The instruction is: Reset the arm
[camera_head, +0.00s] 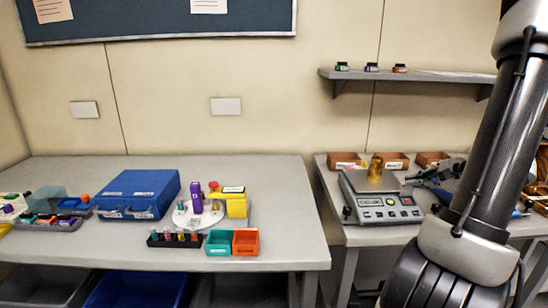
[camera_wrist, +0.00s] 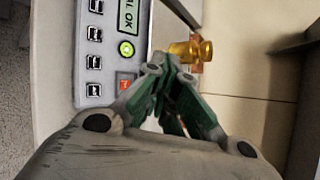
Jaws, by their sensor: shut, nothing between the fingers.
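My gripper (camera_wrist: 168,68) is shut and empty, its grey and green fingers meeting at the tips. In the head view it (camera_head: 416,180) points left beside the scale, partly behind my arm. The scale (camera_head: 380,205) stands on the right table with a gold-coloured object (camera_head: 375,168) upright on its plate. In the wrist view the scale's panel (camera_wrist: 108,60) lies left of the fingertips, with a lit green button and a display ending in "OK". The gold object (camera_wrist: 190,50) shows just beyond the fingertips, and I see no grip on it.
Small brown bins (camera_head: 390,161) line the back of the right table, below a wall shelf (camera_head: 410,76) with small items. The left table (camera_head: 270,185) holds a blue case (camera_head: 138,194), a round white stand with bottles, and teal and orange bins (camera_head: 232,242). A gap separates the tables.

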